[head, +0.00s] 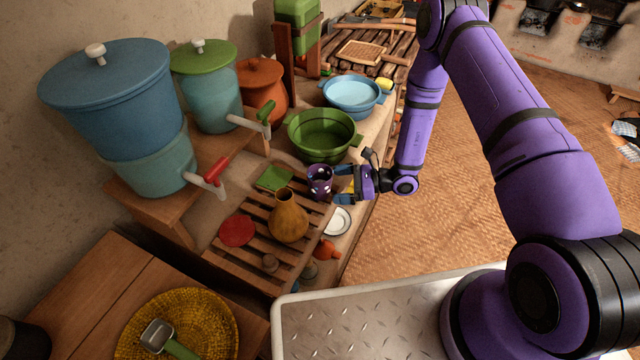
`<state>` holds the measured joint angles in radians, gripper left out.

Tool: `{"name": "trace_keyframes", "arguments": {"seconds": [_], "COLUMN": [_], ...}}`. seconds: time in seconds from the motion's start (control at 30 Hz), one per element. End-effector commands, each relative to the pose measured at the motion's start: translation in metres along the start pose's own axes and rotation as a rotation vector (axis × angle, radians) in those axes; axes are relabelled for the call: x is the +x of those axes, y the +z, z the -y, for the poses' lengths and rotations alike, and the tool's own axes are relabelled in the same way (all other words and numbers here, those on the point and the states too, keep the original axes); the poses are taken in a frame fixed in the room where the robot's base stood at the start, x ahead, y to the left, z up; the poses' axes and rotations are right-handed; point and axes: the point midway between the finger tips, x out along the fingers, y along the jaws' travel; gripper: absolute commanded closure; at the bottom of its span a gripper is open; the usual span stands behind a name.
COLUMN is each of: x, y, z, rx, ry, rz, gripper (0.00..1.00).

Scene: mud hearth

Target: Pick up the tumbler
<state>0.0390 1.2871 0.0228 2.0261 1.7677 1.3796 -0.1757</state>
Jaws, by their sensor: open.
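The tumbler (319,183) is a small dark purple cup with pale spots. It stands upright at the right part of the wooden slatted rack, behind and to the right of a brown gourd-shaped jug (288,221). My gripper (344,185) comes in from the right at the tumbler's height. Its jaws are open, with the fingertips close to the tumbler's right side. I cannot tell whether the fingers touch it or reach around it.
A green basin (322,136) and a blue basin (352,95) stand behind the tumbler. A green square (275,178) and a red disc (237,231) lie left of it. A white plate (338,221) lies in front. Large water dispensers with taps stand at left.

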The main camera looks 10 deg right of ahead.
Motion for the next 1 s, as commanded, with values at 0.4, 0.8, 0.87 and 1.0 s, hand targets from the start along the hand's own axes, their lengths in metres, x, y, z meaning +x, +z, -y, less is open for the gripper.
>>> {"name": "trace_keyframes", "arguments": {"seconds": [0.4, 0.8, 0.87, 1.0], "x": [0.046, 0.052, 0.052, 0.052], "y": [0.004, 0.004, 0.004, 0.004], "z": [-0.001, 0.000, 0.000, 0.000], "rx": [-0.001, -0.001, 0.000, 0.000], "ry": [0.002, 0.000, 0.000, 0.000], "rz": [0.000, 0.000, 0.000, 0.000], "gripper": [0.00, 0.16, 0.30, 0.57]}}
